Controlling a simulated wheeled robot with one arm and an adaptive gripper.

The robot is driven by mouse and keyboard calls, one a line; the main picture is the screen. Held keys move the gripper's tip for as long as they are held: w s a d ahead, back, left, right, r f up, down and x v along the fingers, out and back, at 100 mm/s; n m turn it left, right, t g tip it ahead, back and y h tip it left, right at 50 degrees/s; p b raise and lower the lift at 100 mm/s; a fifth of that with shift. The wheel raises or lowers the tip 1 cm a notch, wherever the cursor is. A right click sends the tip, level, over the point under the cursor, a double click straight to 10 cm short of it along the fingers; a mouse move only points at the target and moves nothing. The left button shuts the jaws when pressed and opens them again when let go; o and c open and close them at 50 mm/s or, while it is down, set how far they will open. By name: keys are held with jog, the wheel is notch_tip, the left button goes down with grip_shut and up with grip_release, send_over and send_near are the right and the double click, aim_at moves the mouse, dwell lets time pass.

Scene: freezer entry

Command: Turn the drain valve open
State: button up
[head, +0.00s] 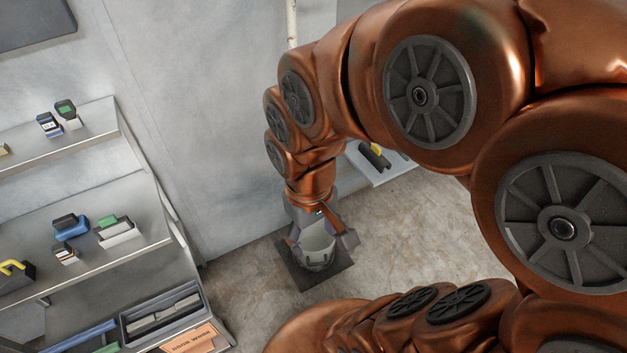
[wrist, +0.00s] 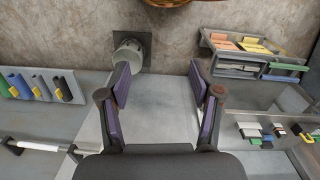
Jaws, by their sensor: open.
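My gripper (head: 320,238) points down near the wall, with its two fingers spread. In the wrist view the fingers (wrist: 160,82) stand wide apart with nothing between them. A pale pipe (wrist: 38,146) crosses the lower left of the wrist view and carries a small dark fitting (wrist: 74,151), left of my gripper. It may be the drain valve, but its handle and setting are not clear. The pipe's upper end (head: 292,22) shows on the wall in the head view; my arm hides the part below.
A grey bucket-like vessel (head: 319,257) stands on a dark square plate (head: 292,277) on the floor beneath my gripper. Shelves (head: 130,236) with boxes and tools stand left. A small rack (head: 395,172) is behind my arm. Bare floor (head: 420,230) lies right of the plate.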

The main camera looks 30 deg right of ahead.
jog(key=w+d+f+n+t+b, duration=0.1)
jog(key=w+d+f+t+b, duration=0.25)
jog(key=w+f+b, duration=0.55)
jog(key=w+d+f+t+b, duration=0.3)
jog(key=w+d+f+b, duration=0.2)
jog(key=w+f, duration=0.7)
jog(key=w+d+f+n+t+b, duration=0.1)
jog(key=w+d+f+t+b, duration=0.3)
jog(key=w+f+b, duration=0.65)
jog(key=w+d+f+m+t+h+b, duration=0.1)
jog(key=w+d+f+m+t+b, duration=0.25)
jog(key=d+f+t+b, duration=0.65)
jog(key=shift+g, duration=0.95)
jog(key=shift+w+d+f+b, duration=0.5)
jog(key=shift+w+d+b, duration=0.1)
jog(key=shift+w, duration=0.65)
jog(key=shift+w+d+f+b, duration=0.45)
jog(key=shift+w+d+b, duration=0.2)
jog(key=shift+w, duration=0.6)
jog(key=shift+w+d+f+b, duration=0.5)
jog(key=shift+w+d+b, duration=0.1)
jog(key=shift+w, duration=0.65)
jog(key=shift+c, duration=0.3)
jog(key=c, duration=1.1)
